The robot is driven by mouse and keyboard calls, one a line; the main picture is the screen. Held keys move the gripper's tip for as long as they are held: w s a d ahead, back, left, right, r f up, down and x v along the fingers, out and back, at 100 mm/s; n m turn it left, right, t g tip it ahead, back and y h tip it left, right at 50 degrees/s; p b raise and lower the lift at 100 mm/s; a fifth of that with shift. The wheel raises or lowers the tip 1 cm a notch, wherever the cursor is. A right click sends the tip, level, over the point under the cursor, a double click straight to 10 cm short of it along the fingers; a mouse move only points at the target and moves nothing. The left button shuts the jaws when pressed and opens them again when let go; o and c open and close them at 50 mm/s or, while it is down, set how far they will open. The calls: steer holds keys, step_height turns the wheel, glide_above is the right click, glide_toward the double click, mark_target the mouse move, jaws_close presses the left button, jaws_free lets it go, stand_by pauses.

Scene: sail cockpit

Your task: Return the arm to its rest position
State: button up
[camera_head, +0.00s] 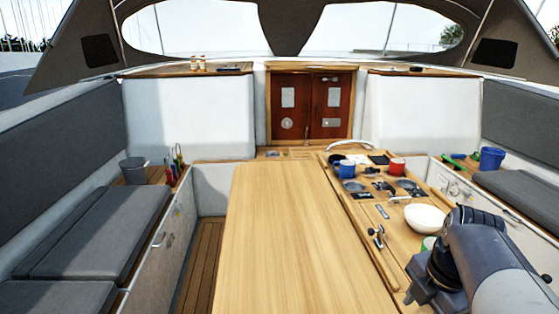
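My arm (490,262) stands in the lower right corner, a grey link with a dark joint at its top. Dark parts of my arm also show to its left, over the right edge of the wooden counter. I see no gripper fingers. My gripper is out of the picture or hidden behind the arm.
A white bowl (425,218) stands close to my arm, with a green item (428,243) partly hidden by it. A red mug (397,166) and a blue mug (347,169) stand farther back. The wooden table (285,240) is bare. A blue bucket (491,159) sits at right.

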steer(key=f, duration=0.4)
steer(key=w+f, duration=0.1)
steer(key=f, duration=0.2)
steer(key=shift+w+a, duration=0.1)
steer(key=shift+a, duration=0.15)
steer(key=shift+w+r+m, duration=0.25)
steer(key=shift+r+m, duration=0.05)
steer(key=shift+w+m+p, duration=0.35)
steer(key=shift+w+m, duration=0.15)
steer(key=shift+m, duration=0.5)
